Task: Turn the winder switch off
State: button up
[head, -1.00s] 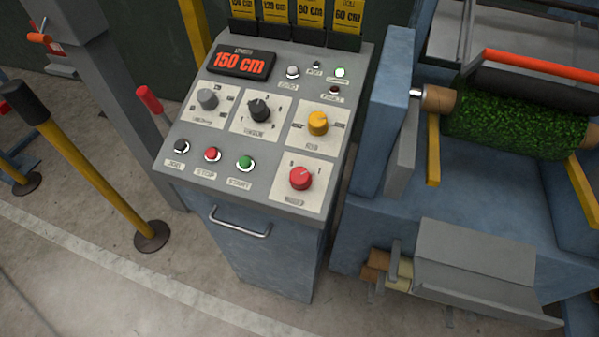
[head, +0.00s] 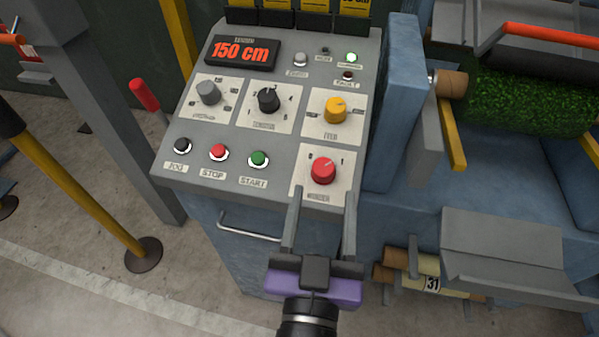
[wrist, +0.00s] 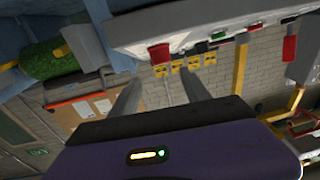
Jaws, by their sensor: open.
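The winder switch (head: 323,171) is a red knob on a pale plate at the lower right of the sloped control panel, with 0 and 1 marks above it. Its pointer line leans to the upper right, toward the 1. In the wrist view the red knob (wrist: 159,53) is near the top, ahead of the fingers. My gripper (head: 320,205) is open and empty just below the knob in the head view, its two grey fingers pointing at the panel. The fingers appear apart from the knob. In the wrist view my gripper (wrist: 160,92) shows both fingers spread.
The panel also carries a green start button (head: 258,159), a red stop button (head: 219,152), a yellow knob (head: 336,110) and a black knob (head: 268,101). A handle (head: 250,230) juts from the cabinet front. A blue machine frame (head: 396,105) stands close on the right.

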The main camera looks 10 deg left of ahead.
aim_at(322, 173)
jog(key=shift+a+f+m+g+h, duration=0.4)
jog(key=shift+a+m+h, duration=0.2)
jog(key=shift+h, duration=0.2)
jog(key=w+p, duration=0.2)
jog(key=w, duration=0.3)
jog(key=shift+w+d, duration=0.1)
jog(key=shift+w, duration=0.25)
jog(key=shift+w+p, duration=0.35)
jog(key=shift+w, duration=0.5)
grip_shut()
